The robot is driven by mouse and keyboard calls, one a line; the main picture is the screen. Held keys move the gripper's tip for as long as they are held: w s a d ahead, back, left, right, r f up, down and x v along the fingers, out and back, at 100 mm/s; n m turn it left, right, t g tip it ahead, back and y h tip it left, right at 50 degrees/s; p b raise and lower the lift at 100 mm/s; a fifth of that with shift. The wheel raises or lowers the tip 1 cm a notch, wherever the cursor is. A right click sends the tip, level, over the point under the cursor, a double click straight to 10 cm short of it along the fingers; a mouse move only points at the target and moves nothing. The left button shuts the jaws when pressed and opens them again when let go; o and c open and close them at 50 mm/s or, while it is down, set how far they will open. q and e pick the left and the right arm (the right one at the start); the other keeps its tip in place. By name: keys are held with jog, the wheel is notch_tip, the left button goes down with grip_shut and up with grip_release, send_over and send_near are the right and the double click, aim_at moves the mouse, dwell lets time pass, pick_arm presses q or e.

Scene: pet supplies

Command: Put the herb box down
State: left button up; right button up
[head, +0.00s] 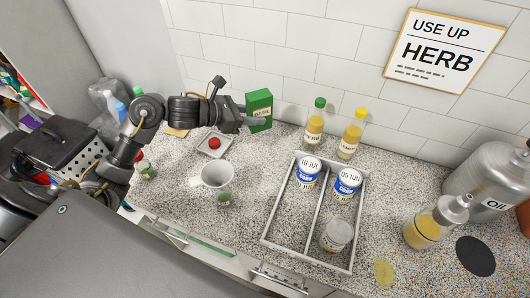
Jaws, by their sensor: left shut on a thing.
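The herb box is a green carton labelled "BASIL" (261,104). My left gripper (252,118) is shut on its lower part. The box is upright, near the tiled back wall, at the back of the speckled counter (270,160). I cannot tell whether its base touches the counter. A sign reading "USE UP HERB" (445,48) is on the wall at the upper right. My right gripper does not show.
Two bottles, one green-capped (314,130) and one yellow-capped (351,138), stand right of the box. A divided tray (264,238) holds two blue-white cans and a jar (336,235). A white mug (217,178) and a small dish with a red item (214,145) stand left.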

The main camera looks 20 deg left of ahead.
pick_arm(q)
jog(key=f+b, duration=0.2)
jog(key=f, duration=0.1)
jog(key=shift+w, duration=0.2)
jog(key=shift+w+f, duration=0.15)
jog(key=shift+w, duration=0.1)
jog(key=shift+s+f, duration=0.1)
jog(key=shift+f, duration=0.25)
notch_tip(320, 180, down, 5)
jog(key=shift+f+p, duration=0.2)
jog(key=shift+p, duration=0.4)
jog(key=shift+f+p, duration=0.45)
jog(key=shift+f, duration=1.4)
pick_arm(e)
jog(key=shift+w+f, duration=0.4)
